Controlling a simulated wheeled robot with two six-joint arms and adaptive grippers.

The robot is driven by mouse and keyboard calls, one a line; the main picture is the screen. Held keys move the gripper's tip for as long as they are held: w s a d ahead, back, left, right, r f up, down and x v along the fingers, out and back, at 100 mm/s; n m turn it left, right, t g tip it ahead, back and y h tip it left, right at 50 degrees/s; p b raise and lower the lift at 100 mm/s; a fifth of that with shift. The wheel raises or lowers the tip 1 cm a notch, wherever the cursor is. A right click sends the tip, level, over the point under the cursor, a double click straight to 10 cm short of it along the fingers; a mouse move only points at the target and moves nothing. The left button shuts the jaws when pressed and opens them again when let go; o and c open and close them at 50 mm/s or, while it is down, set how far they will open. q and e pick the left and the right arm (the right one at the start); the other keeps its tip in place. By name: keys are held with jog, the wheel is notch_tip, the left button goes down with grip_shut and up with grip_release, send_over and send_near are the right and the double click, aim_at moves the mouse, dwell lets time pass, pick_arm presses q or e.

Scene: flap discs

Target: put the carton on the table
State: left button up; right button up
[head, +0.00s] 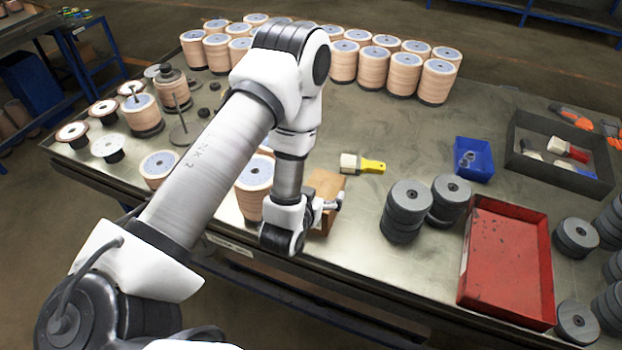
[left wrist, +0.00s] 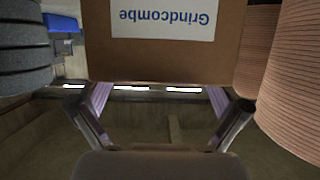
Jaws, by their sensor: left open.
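The carton (head: 327,184) is a small brown box near the table's front edge, just right of a tall orange disc stack, and it looks upright on the table (head: 400,275). My left gripper (head: 334,203) is low beside it and partly hides it in the head view. In the left wrist view the carton (left wrist: 160,58) fills the top middle, with a white "Grindcombe" label upside down. The fingers of my left gripper (left wrist: 158,102) are spread apart there, with no grip on the carton visible. My right gripper is not in view.
Orange disc stacks (head: 254,186) stand left of the carton and along the back. Grey disc stacks (head: 407,205), a red tray (head: 508,262), a blue bin (head: 473,159) and a dark tray (head: 560,183) are to the right. A yellow-handled brush (head: 372,166) lies behind the carton.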

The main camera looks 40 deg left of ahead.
pick_arm(q)
jog(key=p+v, duration=0.4)
jog(key=v, duration=0.4)
jog(key=s+f+g, duration=0.1)
jog(key=f, duration=0.1)
jog(key=s+d+f+g+h, duration=0.1)
jog(key=f, duration=0.1)
jog(key=s+f+g, duration=0.1)
jog(key=s+f, duration=0.1)
jog(key=shift+d+f+m+g, duration=0.3)
jog(key=shift+g, duration=0.1)
jog(key=s+d+f+m+g+h, duration=0.1)
jog(key=s+d+f+g, duration=0.1)
jog(key=s+f+g, duration=0.2)
jog(key=s+d+f+g+h, duration=0.1)
jog(key=s+f+g, duration=0.3)
jog(key=s, duration=0.6)
jog(key=shift+s+d+m+g, duration=0.3)
jog(key=shift+d+m+g, duration=0.1)
jog(key=shift+g, duration=0.2)
